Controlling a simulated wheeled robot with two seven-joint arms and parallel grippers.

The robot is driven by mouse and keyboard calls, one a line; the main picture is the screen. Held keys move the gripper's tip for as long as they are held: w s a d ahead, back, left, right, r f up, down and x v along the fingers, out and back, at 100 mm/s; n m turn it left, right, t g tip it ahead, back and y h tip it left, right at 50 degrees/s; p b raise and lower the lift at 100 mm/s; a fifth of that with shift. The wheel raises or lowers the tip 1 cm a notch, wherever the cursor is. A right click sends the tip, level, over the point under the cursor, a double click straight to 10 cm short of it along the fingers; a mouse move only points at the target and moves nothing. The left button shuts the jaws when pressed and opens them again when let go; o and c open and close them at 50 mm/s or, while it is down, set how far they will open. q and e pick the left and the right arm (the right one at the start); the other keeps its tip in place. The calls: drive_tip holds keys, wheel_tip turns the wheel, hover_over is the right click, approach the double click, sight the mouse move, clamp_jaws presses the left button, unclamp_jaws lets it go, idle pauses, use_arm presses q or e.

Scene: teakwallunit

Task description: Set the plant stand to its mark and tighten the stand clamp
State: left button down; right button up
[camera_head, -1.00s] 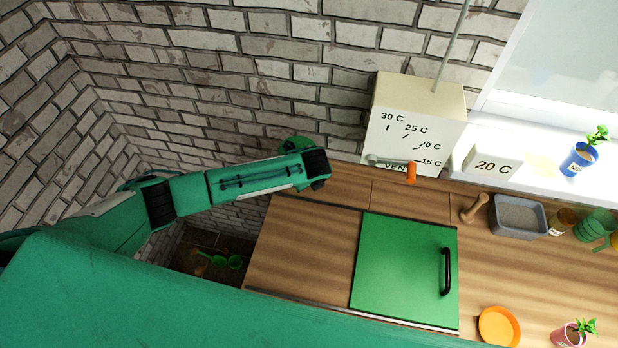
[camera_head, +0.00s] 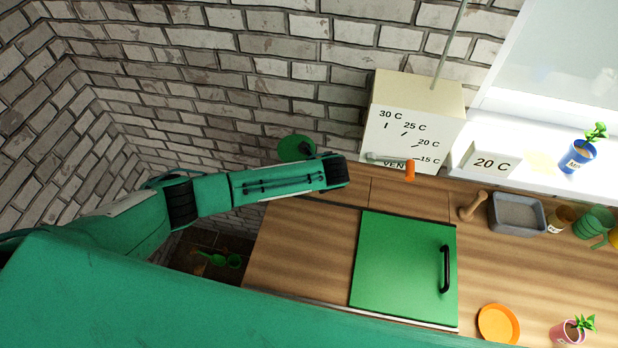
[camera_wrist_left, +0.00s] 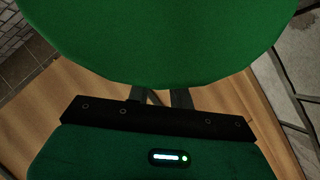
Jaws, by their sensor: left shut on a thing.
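A round dark-green disc (camera_head: 296,148), which may be the plant stand's top, shows beyond the end of my left arm, against the brick wall. In the left wrist view the disc (camera_wrist_left: 165,40) fills the upper middle, right in front of the fingers. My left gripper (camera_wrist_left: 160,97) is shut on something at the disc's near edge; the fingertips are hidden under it. In the head view my left wrist hides the fingers. I cannot make out the stand's legs, its mark or the stand clamp. My right gripper is not in view.
A cream box (camera_head: 415,120) with a temperature scale and an orange-tipped lever (camera_head: 409,170) stands behind the wooden worktop (camera_head: 300,245). A green door panel (camera_head: 400,265) with a black handle lies right of my arm. A grey tray (camera_head: 518,214), pots and an orange saucer (camera_head: 498,324) are farther right.

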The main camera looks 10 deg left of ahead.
sight(319, 195)
use_arm(q)
drive_tip(key=shift+d+f+y, duration=0.45)
drive_tip(key=shift+d+y, duration=0.1)
drive_tip(key=shift+y, duration=0.35)
drive_tip(key=y+b, duration=0.1)
drive_tip(key=d+f+m+y+b, duration=0.1)
drive_tip(key=shift+f+y, duration=0.2)
drive_tip(key=shift+y, duration=0.1)
drive_tip(key=y+b, duration=0.1)
drive_tip(key=f+y+b, duration=0.1)
drive_tip(key=b, duration=0.1)
drive_tip(key=shift+d+f+m+t+y, duration=0.25)
drive_tip(key=shift+f+m+t+y, duration=0.05)
drive_tip(key=shift+t+y, duration=0.1)
drive_tip(key=shift+f+m+y+b, duration=0.3)
drive_tip(key=shift+f+y+b, duration=0.05)
drive_tip(key=shift+y+b, duration=0.5)
drive_tip(key=c, duration=1.3)
unclamp_jaws()
drive_tip(key=shift+o, duration=0.2)
